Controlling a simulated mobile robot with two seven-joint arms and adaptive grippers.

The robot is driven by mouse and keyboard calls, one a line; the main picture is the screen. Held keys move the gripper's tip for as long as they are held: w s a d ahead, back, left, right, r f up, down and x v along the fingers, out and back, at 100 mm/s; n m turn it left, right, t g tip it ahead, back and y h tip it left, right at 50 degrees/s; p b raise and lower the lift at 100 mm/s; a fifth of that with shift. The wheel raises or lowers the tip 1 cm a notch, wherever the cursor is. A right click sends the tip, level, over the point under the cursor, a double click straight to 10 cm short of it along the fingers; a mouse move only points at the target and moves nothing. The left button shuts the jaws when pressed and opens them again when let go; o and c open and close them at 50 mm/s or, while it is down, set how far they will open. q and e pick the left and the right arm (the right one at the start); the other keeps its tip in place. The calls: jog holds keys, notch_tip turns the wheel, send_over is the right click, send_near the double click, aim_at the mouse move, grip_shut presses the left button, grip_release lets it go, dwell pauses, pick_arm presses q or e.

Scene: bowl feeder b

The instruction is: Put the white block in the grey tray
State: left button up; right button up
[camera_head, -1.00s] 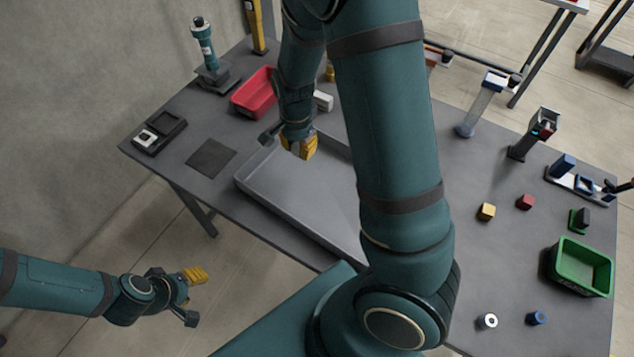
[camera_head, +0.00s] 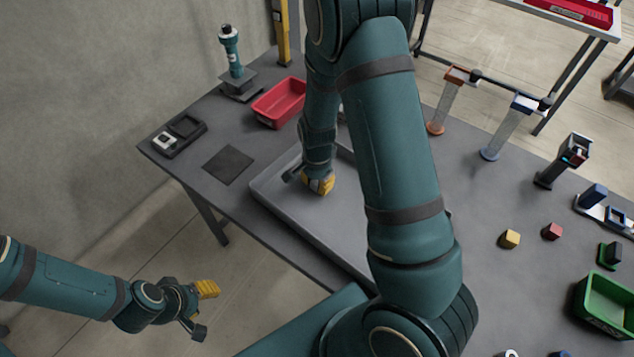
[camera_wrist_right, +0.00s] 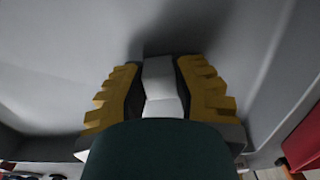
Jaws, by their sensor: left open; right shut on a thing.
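The white block (camera_wrist_right: 158,72) is between the yellow fingers of my right gripper in the right wrist view. My right gripper (camera_wrist_right: 161,98) is shut on it. In the head view, my right gripper (camera_head: 318,184) points down inside the outline of the grey tray (camera_head: 275,203), and the block is hidden there. The tray's grey floor fills much of the wrist view; I cannot tell whether the block touches it. My right arm hides the tray's right part. My left gripper (camera_head: 205,308) is open and empty, off the table at the lower left.
A red bin (camera_head: 279,103) stands beyond the tray, with a dark square mat (camera_head: 228,164) to its left. A yellow block (camera_head: 509,239), a red block (camera_head: 551,231) and a green bin (camera_head: 606,306) are at right. Tall stands line the far side.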

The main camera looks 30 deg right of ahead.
aim_at(317, 182)
jog(key=o, duration=0.5)
jog(key=shift+f, duration=0.15)
jog(key=o, duration=0.4)
jog(key=shift+c, duration=0.2)
notch_tip(317, 182, up, 12)
jog(key=p, duration=0.3)
jog(key=shift+r, duration=0.2)
